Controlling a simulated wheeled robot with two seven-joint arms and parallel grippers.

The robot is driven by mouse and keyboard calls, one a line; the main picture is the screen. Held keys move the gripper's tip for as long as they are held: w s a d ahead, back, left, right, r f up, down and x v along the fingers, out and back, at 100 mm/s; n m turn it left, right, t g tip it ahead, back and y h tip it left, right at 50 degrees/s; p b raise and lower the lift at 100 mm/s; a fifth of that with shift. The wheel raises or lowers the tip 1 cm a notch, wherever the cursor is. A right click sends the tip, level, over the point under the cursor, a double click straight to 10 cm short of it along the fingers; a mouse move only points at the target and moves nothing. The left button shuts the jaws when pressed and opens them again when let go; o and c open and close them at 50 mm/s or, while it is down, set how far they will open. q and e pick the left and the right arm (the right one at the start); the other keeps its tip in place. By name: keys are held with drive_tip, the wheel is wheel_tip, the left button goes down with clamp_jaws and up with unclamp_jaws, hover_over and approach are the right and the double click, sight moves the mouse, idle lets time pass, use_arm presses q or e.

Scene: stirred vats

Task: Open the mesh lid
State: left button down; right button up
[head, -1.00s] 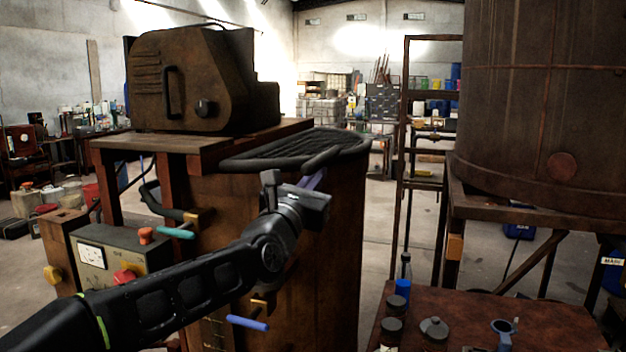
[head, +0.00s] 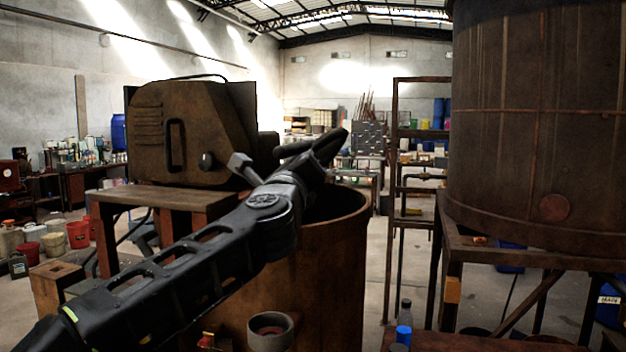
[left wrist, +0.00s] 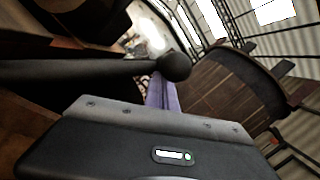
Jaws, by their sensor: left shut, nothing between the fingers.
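The rusty brown vat (head: 335,270) stands in the middle of the head view, its dark mouth partly uncovered. The mesh lid (head: 331,146) is tilted up above the rim; only dark bar-like parts show, and my arm hides most of it. My left gripper (head: 315,170) is up at the raised lid, its fingertips hidden in the head view. In the left wrist view, the purple fingers of my left gripper (left wrist: 162,95) are shut and empty, close to a black bar with a rounded end (left wrist: 120,70), apparently part of the lid. Contact is unclear. My right gripper is out of view.
A rusty machine housing (head: 185,130) sits on a wooden stand left of the vat. A large tank (head: 545,120) on a frame stands at the right. A low table with a bottle (head: 404,312) is at the lower right. Floor shows between vat and frame.

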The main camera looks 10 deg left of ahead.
use_arm(q)
drive_tip(key=shift+w+a+r+n+g+y+p, duration=0.15)
drive_tip(key=shift+a+r+n+p, duration=0.35)
drive_tip(key=shift+a+r+n, duration=0.6)
drive_tip(key=shift+a+r+n+g+y+p, duration=0.15)
drive_tip(key=shift+a+r+n+p, duration=0.45)
drive_tip(key=shift+a, duration=0.85)
drive_tip(key=shift+w+a+r+n+g+y+p, duration=0.15)
drive_tip(key=shift+a+r+n+p, duration=0.3)
drive_tip(key=shift+a+r+n, duration=0.65)
drive_tip(key=shift+a+f+m, duration=0.15)
drive_tip(key=shift+f+m, duration=0.1)
drive_tip(key=shift+m, duration=0.05)
